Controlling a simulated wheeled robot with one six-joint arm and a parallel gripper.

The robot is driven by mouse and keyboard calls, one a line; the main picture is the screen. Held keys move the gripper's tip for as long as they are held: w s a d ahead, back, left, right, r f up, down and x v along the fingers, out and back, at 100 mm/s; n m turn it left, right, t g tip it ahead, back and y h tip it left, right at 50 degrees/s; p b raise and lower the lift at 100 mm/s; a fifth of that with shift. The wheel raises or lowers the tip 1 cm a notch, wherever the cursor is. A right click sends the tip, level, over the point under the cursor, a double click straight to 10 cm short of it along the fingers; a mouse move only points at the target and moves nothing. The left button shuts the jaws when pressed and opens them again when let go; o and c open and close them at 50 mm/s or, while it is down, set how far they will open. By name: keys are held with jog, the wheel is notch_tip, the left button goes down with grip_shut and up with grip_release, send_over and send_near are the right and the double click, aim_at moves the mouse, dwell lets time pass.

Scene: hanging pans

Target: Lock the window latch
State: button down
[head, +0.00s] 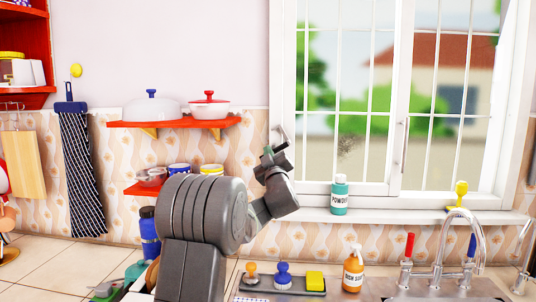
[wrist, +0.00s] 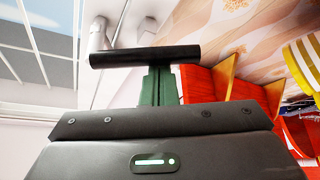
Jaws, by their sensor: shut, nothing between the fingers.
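The window (head: 385,112) has white frames with thin bars. A silver latch handle (head: 282,132) sits on the left side of its frame, directly above and beside my gripper (head: 271,152). A metal piece that looks like this latch (wrist: 98,36) shows in the wrist view, just past the left end of my gripper (wrist: 146,55). My gripper is shut and empty. I cannot tell whether it touches the latch. Another slim handle (head: 404,145) is on the middle upright of the window.
A green powder bottle (head: 340,195) stands on the sill. Red shelves with a white pot (head: 208,108) are left of my gripper. Below are an orange soap bottle (head: 353,270), a tray with brushes (head: 283,282) and a tap (head: 458,235). The air before the window panes is clear.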

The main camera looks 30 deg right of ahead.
jog(key=shift+f+n, duration=0.25)
jog(key=shift+n, duration=0.35)
jog(key=s+d+f+n+g+y+p, duration=0.2)
jog(key=n+y, duration=0.3)
jog(key=n, duration=0.6)
jog(key=shift+s+d+f+g, duration=0.6)
jog(key=shift+d+f, duration=0.1)
jog(key=shift+d, duration=0.2)
jog(key=shift+s+d+p, duration=0.1)
jog(key=shift+p, duration=0.25)
